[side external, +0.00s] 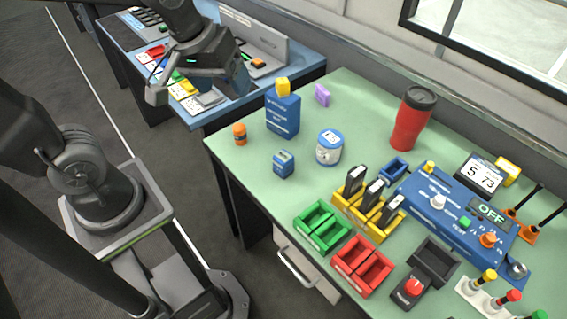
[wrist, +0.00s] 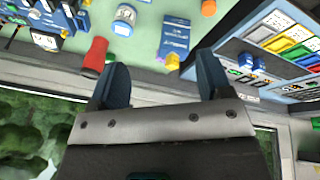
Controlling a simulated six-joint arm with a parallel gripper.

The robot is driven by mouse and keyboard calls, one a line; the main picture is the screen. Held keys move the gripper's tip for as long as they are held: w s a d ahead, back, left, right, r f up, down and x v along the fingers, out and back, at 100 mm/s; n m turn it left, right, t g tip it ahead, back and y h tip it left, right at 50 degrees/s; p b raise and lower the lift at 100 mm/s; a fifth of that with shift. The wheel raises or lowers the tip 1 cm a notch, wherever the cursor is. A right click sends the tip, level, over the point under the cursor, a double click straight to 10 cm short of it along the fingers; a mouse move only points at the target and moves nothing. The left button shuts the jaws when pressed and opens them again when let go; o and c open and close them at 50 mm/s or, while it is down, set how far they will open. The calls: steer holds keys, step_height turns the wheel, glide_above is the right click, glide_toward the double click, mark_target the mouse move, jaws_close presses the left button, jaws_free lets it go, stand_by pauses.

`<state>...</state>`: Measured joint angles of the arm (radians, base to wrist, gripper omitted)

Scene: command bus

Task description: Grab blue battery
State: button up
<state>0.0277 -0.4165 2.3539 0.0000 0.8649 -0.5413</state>
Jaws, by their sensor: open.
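My gripper (side external: 197,88) is open and empty, raised above the blue side table at the upper left in the side view. Its two dark fingers also show spread apart in the wrist view (wrist: 162,66). I cannot tell for sure which thing is the blue battery. A small blue block with a pale face (side external: 284,164) stands on the green table, apart from my gripper. A tall blue box (side external: 283,117) with a yellow block (side external: 283,87) on top stands behind it. That box also shows beyond the fingers in the wrist view (wrist: 175,38).
An orange bottle (side external: 239,134), a white jar with blue lid (side external: 329,148) and a red tumbler (side external: 412,120) stand nearby. Green bins (side external: 321,228), red bins (side external: 362,267) and a yellow holder (side external: 371,221) with black sticks sit farther right, beside a blue control panel (side external: 455,218).

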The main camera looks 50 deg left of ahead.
steer(key=w+d+f+n+g, duration=0.1)
steer(key=w+f+n+g, duration=0.1)
steer(key=w+f+n, duration=0.45)
steer(key=n+g, duration=0.2)
steer(key=n, duration=0.5)
glide_above(281, 155)
step_height(281, 155, down, 7)
step_height(281, 155, down, 9)
steer(key=shift+w+r, duration=0.1)
steer(key=shift+r, duration=0.1)
steer(key=shift+d+f, duration=0.15)
steer(key=shift+f, duration=1.2)
steer(key=shift+d+f, duration=0.15)
steer(key=shift+f, duration=1.2)
steer(key=c, duration=1)
steer(key=shift+c, duration=0.5)
steer(key=shift+w+r, duration=0.1)
steer(key=shift+r, duration=0.05)
